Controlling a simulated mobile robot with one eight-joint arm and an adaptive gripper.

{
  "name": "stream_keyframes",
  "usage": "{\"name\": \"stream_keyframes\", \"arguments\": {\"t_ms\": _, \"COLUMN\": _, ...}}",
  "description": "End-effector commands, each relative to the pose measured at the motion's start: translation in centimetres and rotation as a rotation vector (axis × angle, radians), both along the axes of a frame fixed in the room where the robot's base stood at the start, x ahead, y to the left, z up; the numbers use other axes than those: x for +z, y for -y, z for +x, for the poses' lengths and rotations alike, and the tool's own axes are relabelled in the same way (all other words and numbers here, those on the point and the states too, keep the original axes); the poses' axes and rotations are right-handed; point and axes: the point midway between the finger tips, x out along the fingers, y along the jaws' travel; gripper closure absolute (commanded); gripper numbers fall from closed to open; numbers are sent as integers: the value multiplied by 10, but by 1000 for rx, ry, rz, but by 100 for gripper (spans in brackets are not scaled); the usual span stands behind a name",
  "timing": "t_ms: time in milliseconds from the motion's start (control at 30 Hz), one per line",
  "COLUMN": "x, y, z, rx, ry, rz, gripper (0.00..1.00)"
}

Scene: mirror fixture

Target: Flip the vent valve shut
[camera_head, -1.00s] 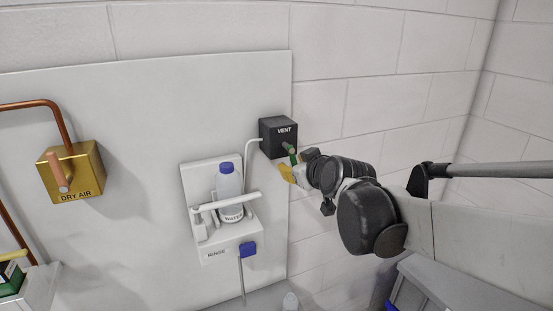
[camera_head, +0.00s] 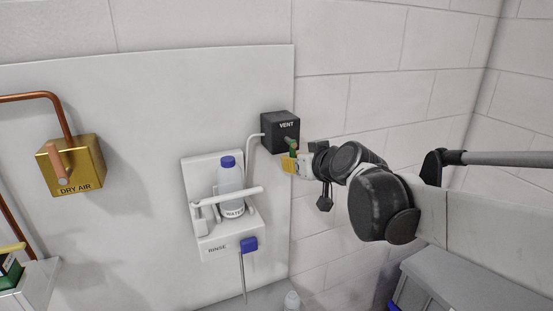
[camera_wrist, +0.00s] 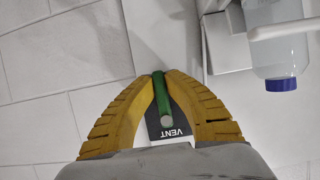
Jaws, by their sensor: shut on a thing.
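The vent valve is a black box (camera_head: 276,129) marked VENT on the wall panel's right edge. Its green lever (camera_head: 293,150) sticks out from the lower front. My gripper (camera_head: 290,163) reaches in from the right and meets the lever just below the box. In the wrist view, the yellow ribbed fingers (camera_wrist: 160,77) are shut on the green lever (camera_wrist: 161,98), one on each side. The black VENT face (camera_wrist: 168,125) shows partly between them; the fingers hide the rest.
A rinse holder (camera_head: 219,240) with a blue-capped water bottle (camera_head: 230,177) is on the panel left of and below the valve. A thin white tube (camera_head: 248,150) runs down from the box. A brass DRY AIR valve (camera_head: 90,160) is far left. A grey bin (camera_head: 470,285) stands lower right.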

Motion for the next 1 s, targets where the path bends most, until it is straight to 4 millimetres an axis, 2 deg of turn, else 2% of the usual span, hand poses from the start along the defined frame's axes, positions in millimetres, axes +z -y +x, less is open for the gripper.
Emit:
{"name": "stream_keyframes", "arguments": {"t_ms": 67, "x": 0, "y": 0, "z": 0, "rx": 1, "ry": -1, "rz": 0, "gripper": 100}}
{"name": "stream_keyframes", "arguments": {"t_ms": 100, "x": 0, "y": 0, "z": 0, "rx": 1, "ry": -1, "rz": -1, "gripper": 75}}
{"name": "stream_keyframes", "arguments": {"t_ms": 133, "x": 0, "y": 0, "z": 0, "rx": 1, "ry": 0, "rz": -1, "gripper": 66}}
{"name": "stream_keyframes", "arguments": {"t_ms": 167, "x": 0, "y": 0, "z": 0, "rx": 1, "ry": 0, "rz": -1, "gripper": 64}}
{"name": "stream_keyframes", "arguments": {"t_ms": 433, "x": 0, "y": 0, "z": -1, "rx": 0, "ry": 0, "rz": -1, "gripper": 64}}
{"name": "stream_keyframes", "arguments": {"t_ms": 567, "x": 4, "y": 3, "z": -8, "rx": -1, "ry": 0, "rz": 0, "gripper": 64}}
{"name": "stream_keyframes", "arguments": {"t_ms": 1000, "x": 35, "y": 27, "z": -81, "rx": -2, "ry": 0, "rz": -1, "gripper": 64}}
